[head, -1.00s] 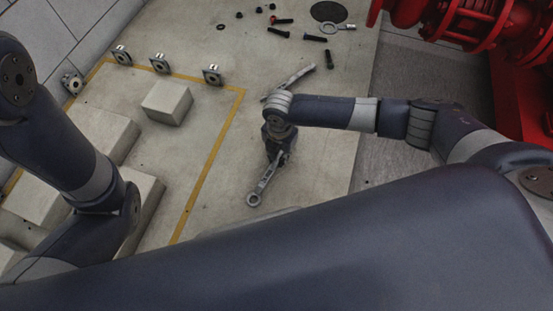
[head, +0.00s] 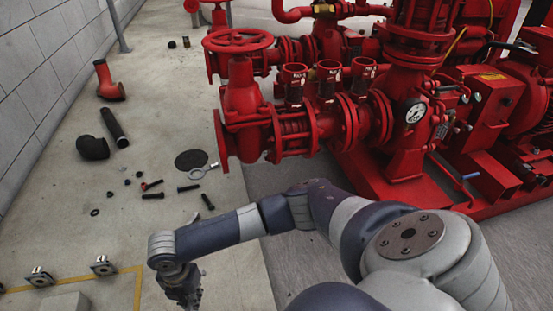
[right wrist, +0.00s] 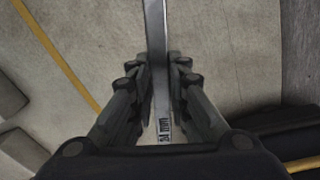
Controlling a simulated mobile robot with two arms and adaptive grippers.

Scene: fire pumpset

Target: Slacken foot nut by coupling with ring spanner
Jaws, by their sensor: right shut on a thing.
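My right gripper (head: 183,297) hangs low over the concrete floor at the bottom of the head view. In the right wrist view, its two fingers (right wrist: 158,85) are shut on the shank of a grey spanner (right wrist: 155,28), which has a size mark ending in "mm". The spanner's ends are out of that view. The red pumpset (head: 390,110) stands at the upper right of the head view, well away from the gripper. I cannot pick out the coupling or its foot nut. My left gripper is not in view.
On the floor lie several dark bolts (head: 189,188), a ring-ended tool (head: 198,173), a black disc (head: 191,159), a black pipe (head: 114,127) and a red elbow (head: 109,82). The pumpset's red base (head: 400,200) borders the grey floor strip (head: 270,215). A block wall runs along the left.

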